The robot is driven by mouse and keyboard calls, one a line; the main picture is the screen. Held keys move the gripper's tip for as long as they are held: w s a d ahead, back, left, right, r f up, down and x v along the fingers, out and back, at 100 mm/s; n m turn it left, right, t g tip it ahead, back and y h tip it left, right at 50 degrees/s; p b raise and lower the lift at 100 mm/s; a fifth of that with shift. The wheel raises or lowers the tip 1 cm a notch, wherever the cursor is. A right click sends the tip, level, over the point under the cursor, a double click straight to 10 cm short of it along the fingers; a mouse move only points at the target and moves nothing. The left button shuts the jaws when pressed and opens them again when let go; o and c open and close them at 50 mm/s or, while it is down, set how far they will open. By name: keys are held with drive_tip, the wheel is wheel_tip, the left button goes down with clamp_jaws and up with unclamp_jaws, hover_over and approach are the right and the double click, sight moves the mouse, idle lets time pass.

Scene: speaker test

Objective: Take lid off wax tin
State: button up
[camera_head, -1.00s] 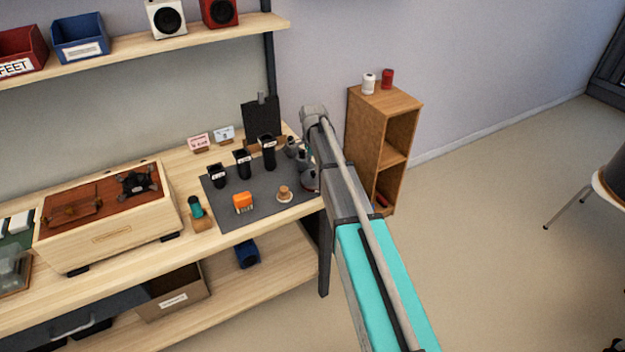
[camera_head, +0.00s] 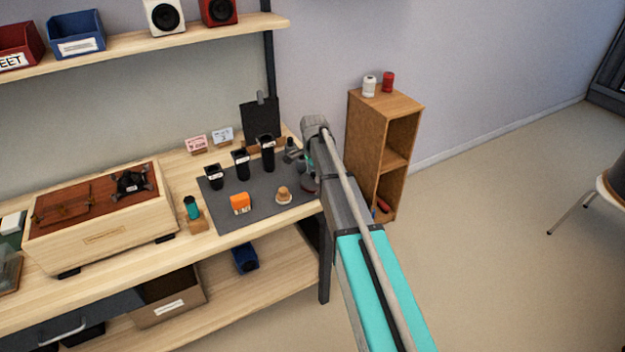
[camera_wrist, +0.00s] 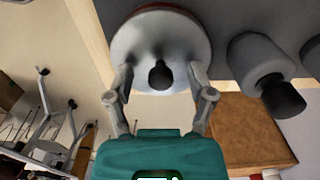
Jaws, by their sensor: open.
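In the wrist view, a round, pale metallic lid (camera_wrist: 138,47) with a black knob (camera_wrist: 160,77) fills the upper middle. A red rim (camera_wrist: 160,7) shows beyond its top edge, which I take for the wax tin. My gripper (camera_wrist: 161,74) is open, with one finger on each side of the knob. Whether the fingertips touch the lid is unclear. In the head view, the tin (camera_head: 308,187) sits at the right end of the dark mat, partly hidden by my arm and gripper.
A grey bottle with a black cap (camera_wrist: 262,62) stands close to the right of the lid in the wrist view. The dark mat (camera_head: 250,208) also holds black cups (camera_head: 241,165), an orange box (camera_head: 240,203) and a cork-topped item (camera_head: 284,195). A wooden cabinet (camera_head: 395,105) stands beyond the bench.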

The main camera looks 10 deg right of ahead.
clamp_jaws()
idle(0.4)
drive_tip(key=shift+r, duration=0.1)
drive_tip(key=shift+r+p, duration=0.95)
drive_tip(key=shift+p, duration=0.15)
drive_tip(key=s+d+r+p, duration=0.3)
drive_tip(key=s+r+p, duration=0.7)
drive_tip(key=s, duration=0.3)
drive_tip(key=shift+s+d+r+p, duration=0.25)
drive_tip(key=shift+s+r+p, duration=0.05)
drive_tip(key=shift+r+p, duration=0.15)
